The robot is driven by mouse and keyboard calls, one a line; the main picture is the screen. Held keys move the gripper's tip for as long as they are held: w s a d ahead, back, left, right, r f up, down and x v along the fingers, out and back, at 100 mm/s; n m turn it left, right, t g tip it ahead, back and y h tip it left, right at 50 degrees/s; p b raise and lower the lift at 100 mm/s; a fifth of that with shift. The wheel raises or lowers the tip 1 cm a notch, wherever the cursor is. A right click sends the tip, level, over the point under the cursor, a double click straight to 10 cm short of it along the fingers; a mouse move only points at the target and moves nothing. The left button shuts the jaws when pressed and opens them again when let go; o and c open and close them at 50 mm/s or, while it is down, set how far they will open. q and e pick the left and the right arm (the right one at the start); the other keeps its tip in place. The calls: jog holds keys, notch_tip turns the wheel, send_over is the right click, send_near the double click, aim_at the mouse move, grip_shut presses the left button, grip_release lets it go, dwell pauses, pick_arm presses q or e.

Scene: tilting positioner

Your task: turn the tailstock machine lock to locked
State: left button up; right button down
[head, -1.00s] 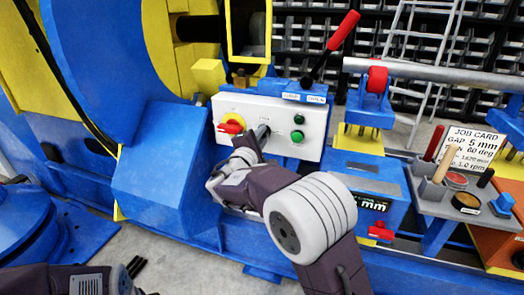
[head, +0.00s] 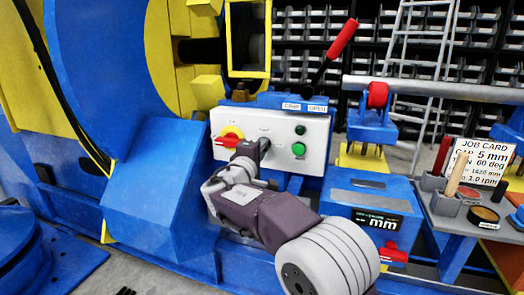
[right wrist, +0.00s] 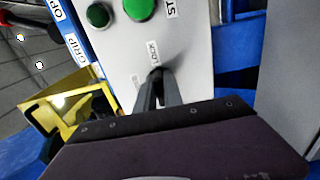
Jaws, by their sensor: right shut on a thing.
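The white control panel (head: 315,128) is on the front of the blue machine. The tailstock machine lock (right wrist: 157,73) is a small dark part on that panel, beside a label that seems to read LOCK. My right gripper (head: 262,150) reaches the panel from below and is shut on the lock. It also shows in the right wrist view (right wrist: 159,92). The fingers hide most of the lock, so its turned position cannot be read. Dark tips that look like my left gripper (head: 125,291) barely show at the bottom edge.
A red switch on a yellow disc (head: 231,138) sits left of the lock, and green buttons (head: 298,149) sit right. A red-handled lever (head: 341,39) rises above the panel. A blue box with a display (head: 372,205) and a job card (head: 478,158) stand to the right.

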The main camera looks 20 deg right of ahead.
jog(key=c, duration=1.5)
grip_release()
jog(key=shift+o, duration=0.2)
jog(key=p+v, duration=0.2)
jog(key=v, duration=0.7)
